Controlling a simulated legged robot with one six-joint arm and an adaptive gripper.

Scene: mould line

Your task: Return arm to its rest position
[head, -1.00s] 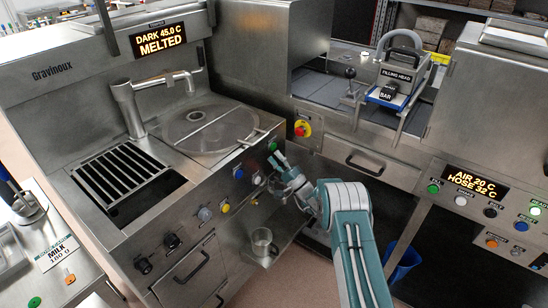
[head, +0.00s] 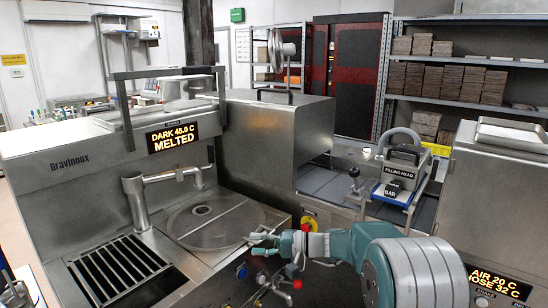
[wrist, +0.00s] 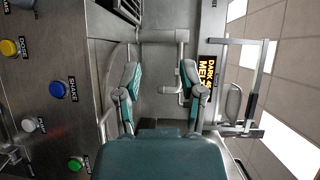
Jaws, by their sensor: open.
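My gripper (head: 266,246) is at the lower middle of the head view, in front of the right edge of the round melting tank. My teal and grey arm reaches to it from the lower right. In the wrist view, the two fingers of my gripper (wrist: 160,78) stand wide apart with nothing between them. The tank's spout pipe (wrist: 168,37) shows beyond them, and the display (wrist: 207,72) lies to the right of the right finger.
The melting machine (head: 70,165) reads DARK 45.0 C, MELTED. Its round tank (head: 215,222) and black grate (head: 118,270) are at the left. The filling head (head: 402,172) stands behind my arm. Front-panel buttons, including a blue one (wrist: 57,90), lie left in the wrist view.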

